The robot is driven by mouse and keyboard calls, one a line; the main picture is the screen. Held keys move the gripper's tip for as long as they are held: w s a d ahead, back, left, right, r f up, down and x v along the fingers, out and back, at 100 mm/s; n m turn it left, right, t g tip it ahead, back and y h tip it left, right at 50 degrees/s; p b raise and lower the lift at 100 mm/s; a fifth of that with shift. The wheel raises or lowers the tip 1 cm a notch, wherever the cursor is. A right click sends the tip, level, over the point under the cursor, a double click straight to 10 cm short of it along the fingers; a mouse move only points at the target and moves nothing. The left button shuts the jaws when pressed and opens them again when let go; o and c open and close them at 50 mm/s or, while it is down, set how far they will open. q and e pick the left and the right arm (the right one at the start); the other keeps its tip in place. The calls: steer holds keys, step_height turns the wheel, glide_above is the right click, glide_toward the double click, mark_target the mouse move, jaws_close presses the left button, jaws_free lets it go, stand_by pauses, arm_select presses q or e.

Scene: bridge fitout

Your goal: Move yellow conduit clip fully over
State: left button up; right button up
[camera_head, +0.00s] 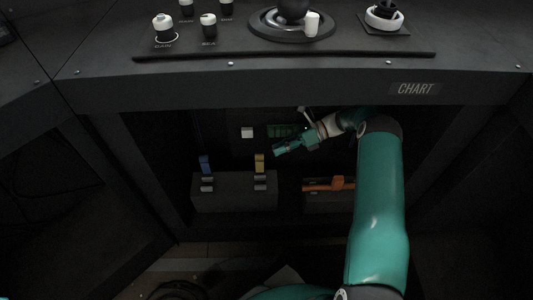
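The yellow conduit clip (259,163) stands upright at the right part of a dark block (234,196) inside the open bay under the console. Grey bands show on the block just below it. My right gripper (279,150) is inside the bay, a little above and to the right of the yellow clip, pointing left. A gap shows between them, and the gripper appears apart from the clip. It is small and dark there, so I cannot tell whether its fingers are open. My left gripper is not in view.
A blue clip (205,164) stands at the block's left part. An orange part (330,185) lies on a second dark block to the right. A white square (247,132) and a green part (283,130) are on the back wall. The console edge (300,88) overhangs the bay.

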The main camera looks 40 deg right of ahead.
steer(key=shift+v, duration=2.2)
steer(key=shift+f, duration=0.1)
